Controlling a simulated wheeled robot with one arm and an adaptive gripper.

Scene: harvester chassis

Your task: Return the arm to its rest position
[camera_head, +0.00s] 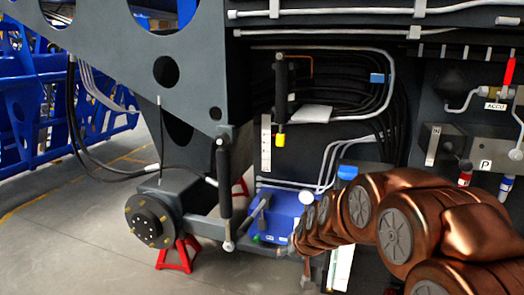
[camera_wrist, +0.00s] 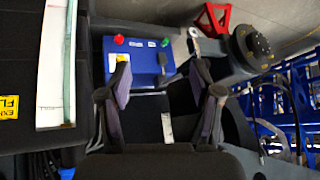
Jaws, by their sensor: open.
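My copper-coloured arm (camera_head: 385,215) reaches in from the lower right of the head view toward the blue box (camera_head: 285,215) under the chassis. Its far end overlaps the box's right side in the picture; the gripper's fingers cannot be made out there. In the wrist view my gripper (camera_wrist: 165,95) has its two dark fingers spread wide apart, with nothing between them. Beyond the fingers the blue box also shows in the wrist view (camera_wrist: 146,70), with a red and a green button on top. I cannot tell how far the fingers are from it.
The dark chassis frame (camera_head: 120,35) with hoses and a cylinder (camera_head: 224,185) stands close around the arm. A wheel hub (camera_head: 148,222) and red stand (camera_head: 178,255) are at lower left. Blue racks (camera_head: 35,100) stand behind. The floor (camera_head: 80,240) at left is clear.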

